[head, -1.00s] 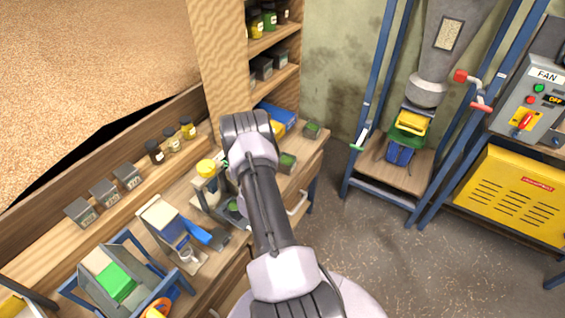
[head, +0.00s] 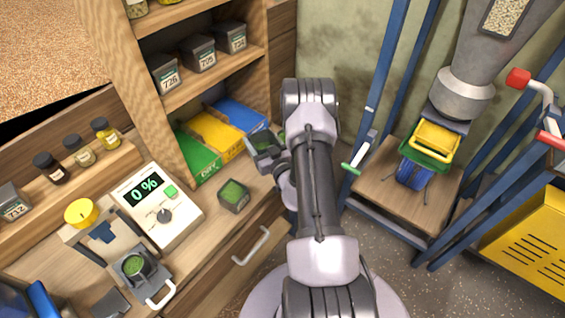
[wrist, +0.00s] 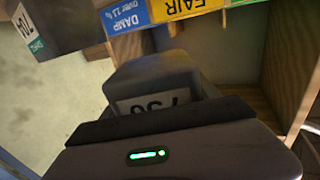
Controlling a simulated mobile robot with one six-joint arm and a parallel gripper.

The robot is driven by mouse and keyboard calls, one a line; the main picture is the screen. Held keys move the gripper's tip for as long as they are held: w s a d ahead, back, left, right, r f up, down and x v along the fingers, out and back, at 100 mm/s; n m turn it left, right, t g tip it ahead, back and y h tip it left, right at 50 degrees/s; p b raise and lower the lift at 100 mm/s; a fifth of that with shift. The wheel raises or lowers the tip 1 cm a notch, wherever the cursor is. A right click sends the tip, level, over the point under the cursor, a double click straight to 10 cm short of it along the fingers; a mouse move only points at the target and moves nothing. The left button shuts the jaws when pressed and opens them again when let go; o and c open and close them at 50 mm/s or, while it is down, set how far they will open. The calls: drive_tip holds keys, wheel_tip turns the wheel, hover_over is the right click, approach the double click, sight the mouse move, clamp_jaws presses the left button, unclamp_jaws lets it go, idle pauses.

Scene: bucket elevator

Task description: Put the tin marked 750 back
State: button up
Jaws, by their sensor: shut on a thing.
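The tin marked 750 (wrist: 152,78) is a dark grey box with a white label, upside down in the wrist view. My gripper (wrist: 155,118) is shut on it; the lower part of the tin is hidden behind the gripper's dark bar. In the head view my gripper (head: 266,150) is over the right end of the bench, in front of the coloured trays. There I cannot clearly tell the held tin from the gripper.
Green (head: 197,157), yellow (head: 213,134) and blue (head: 243,114) trays stand under shelves of tins (head: 201,53). A tin with green contents (head: 233,196) stands on the bench. A tin marked 704 (wrist: 62,24) is close by. A meter (head: 157,207) reads 0 %.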

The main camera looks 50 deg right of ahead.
drive_tip(key=f+b, duration=0.1)
drive_tip(key=f, duration=0.2)
drive_tip(key=f+b, duration=0.1)
drive_tip(key=f, duration=0.2)
drive_tip(key=f+b, duration=0.1)
drive_tip(key=f, duration=0.2)
drive_tip(key=shift+a+f, duration=0.35)
drive_tip(key=shift+r, duration=0.15)
drive_tip(key=o, duration=1.7)
drive_tip(key=p+v, duration=0.2)
drive_tip(key=v, duration=1)
